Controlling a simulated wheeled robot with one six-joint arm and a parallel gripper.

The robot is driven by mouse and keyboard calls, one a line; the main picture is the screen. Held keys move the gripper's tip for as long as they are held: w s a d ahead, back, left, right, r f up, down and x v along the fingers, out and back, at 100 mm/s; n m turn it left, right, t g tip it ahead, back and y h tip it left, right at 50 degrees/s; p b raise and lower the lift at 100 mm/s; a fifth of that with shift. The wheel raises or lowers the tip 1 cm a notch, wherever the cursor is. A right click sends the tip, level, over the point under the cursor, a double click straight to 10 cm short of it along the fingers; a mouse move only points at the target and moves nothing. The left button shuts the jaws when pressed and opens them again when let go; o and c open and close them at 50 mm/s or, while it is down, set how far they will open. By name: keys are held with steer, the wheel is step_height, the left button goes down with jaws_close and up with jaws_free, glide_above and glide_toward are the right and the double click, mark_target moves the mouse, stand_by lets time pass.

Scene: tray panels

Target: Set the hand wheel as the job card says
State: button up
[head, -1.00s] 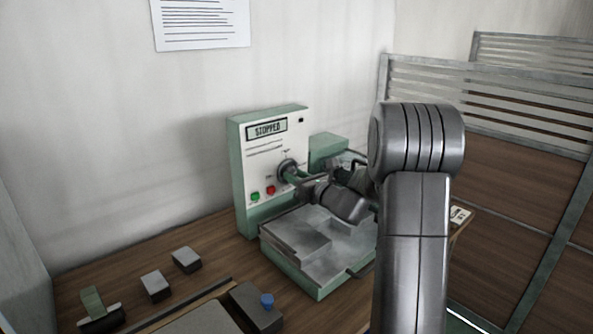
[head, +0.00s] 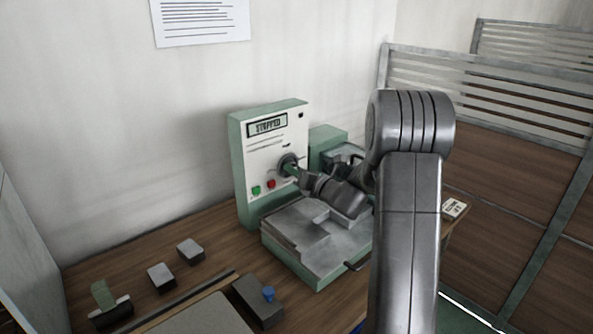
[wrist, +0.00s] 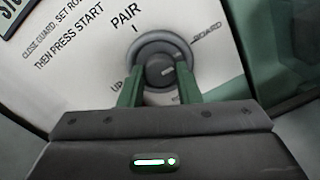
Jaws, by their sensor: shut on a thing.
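The hand wheel (head: 287,160) is a round dark grey knob on the front of the white and green machine panel (head: 262,152). In the wrist view the wheel (wrist: 160,48) has a darker hub, with PAIR printed above it, UP at its lower left and a partly legible word, seemingly BOARD, at its right. My gripper (wrist: 160,82) is shut on the hub, with one green finger on each side. The gripper also shows in the head view (head: 298,172), in front of the wheel. The panel display (head: 267,126) reads STOPPED. A white card (head: 453,208) with small dark marks lies at the right; its text is unreadable.
A grey metal bed (head: 315,236) projects below the panel. Green (head: 256,190) and red (head: 271,184) buttons sit beside the wheel. A slatted partition (head: 490,95) stands at the right.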

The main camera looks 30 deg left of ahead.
steer(key=shift+f, duration=0.1)
steer(key=o, duration=1)
steer(key=shift+d, duration=0.15)
steer(key=b+v, duration=0.1)
steer(key=v, duration=1.2)
steer(key=shift+s+d, duration=0.2)
steer(key=shift+d, duration=0.05)
steer(key=shift+a, duration=0.15)
steer(key=p+x, duration=0.1)
steer(key=x, duration=1.2)
steer(key=shift+w+a, duration=0.2)
steer(key=shift+a, duration=0.1)
